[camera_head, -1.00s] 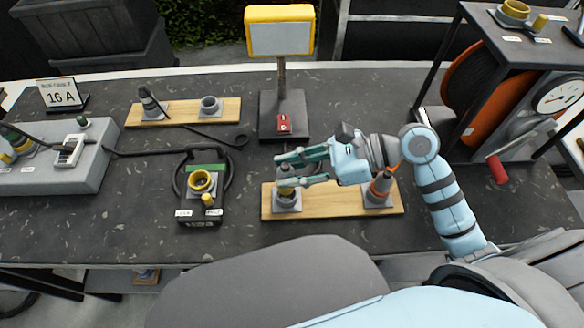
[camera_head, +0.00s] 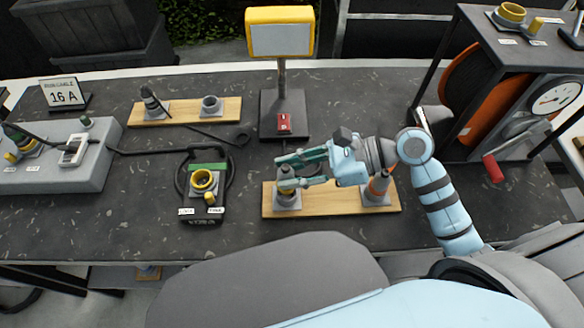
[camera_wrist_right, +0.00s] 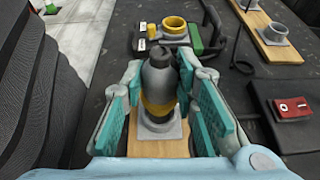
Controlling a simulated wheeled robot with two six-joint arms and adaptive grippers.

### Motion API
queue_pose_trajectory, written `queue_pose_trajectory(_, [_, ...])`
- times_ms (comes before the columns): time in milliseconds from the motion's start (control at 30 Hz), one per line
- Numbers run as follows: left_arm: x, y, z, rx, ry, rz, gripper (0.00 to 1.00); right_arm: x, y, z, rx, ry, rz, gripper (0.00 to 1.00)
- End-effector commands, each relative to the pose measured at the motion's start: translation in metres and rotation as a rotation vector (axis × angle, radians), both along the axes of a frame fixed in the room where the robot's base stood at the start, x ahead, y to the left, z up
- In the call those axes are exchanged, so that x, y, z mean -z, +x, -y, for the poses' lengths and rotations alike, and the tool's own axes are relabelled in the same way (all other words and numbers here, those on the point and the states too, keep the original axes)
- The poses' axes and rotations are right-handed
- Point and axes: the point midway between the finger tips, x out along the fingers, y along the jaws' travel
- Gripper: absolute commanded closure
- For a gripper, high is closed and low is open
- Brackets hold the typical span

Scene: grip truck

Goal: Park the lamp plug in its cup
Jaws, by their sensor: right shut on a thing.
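My right gripper (camera_head: 282,172) is shut on a grey plug with a yellow band (camera_wrist_right: 158,88), taken to be the lamp plug. The plug stands upright between the teal fingers (camera_wrist_right: 157,75) in the right wrist view. Its lower end is at the left grey cup (camera_head: 287,201) of the front wooden board (camera_head: 330,200). The cup's square base shows below the plug in the right wrist view (camera_wrist_right: 160,131). I cannot tell how deep the plug sits. The lamp (camera_head: 281,35) has a yellow-framed head on a post. My left gripper is not in view.
An orange-and-grey plug (camera_head: 378,188) stands in the board's right cup. A black box with a yellow socket (camera_head: 203,183) lies to the left. A rear board (camera_head: 185,113) holds a dark plug and an empty cup (camera_head: 210,104). A cable-reel rack (camera_head: 455,75) stands right.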

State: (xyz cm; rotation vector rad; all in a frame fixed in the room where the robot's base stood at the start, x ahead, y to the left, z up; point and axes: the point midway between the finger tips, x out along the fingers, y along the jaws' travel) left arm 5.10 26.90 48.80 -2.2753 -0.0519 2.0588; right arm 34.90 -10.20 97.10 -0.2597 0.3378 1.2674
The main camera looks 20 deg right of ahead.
Motion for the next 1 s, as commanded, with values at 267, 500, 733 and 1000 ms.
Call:
queue_pose_trajectory(267, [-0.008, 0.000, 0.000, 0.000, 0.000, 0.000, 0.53, 0.000, 0.000, 0.000, 0.000, 0.000, 0.000, 1.00])
queue_pose_trajectory(500, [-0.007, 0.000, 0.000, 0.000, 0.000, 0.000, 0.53, 0.001, 0.000, 0.000, 0.000, 0.000, 0.000, 1.00])
queue_pose_trajectory(733, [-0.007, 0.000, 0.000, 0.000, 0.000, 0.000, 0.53, 0.005, 0.000, 0.000, 0.000, 0.001, 0.000, 1.00])
queue_pose_trajectory(1000, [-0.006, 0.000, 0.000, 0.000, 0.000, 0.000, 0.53, 0.010, 0.000, 0.000, 0.000, 0.001, -0.001, 1.00])
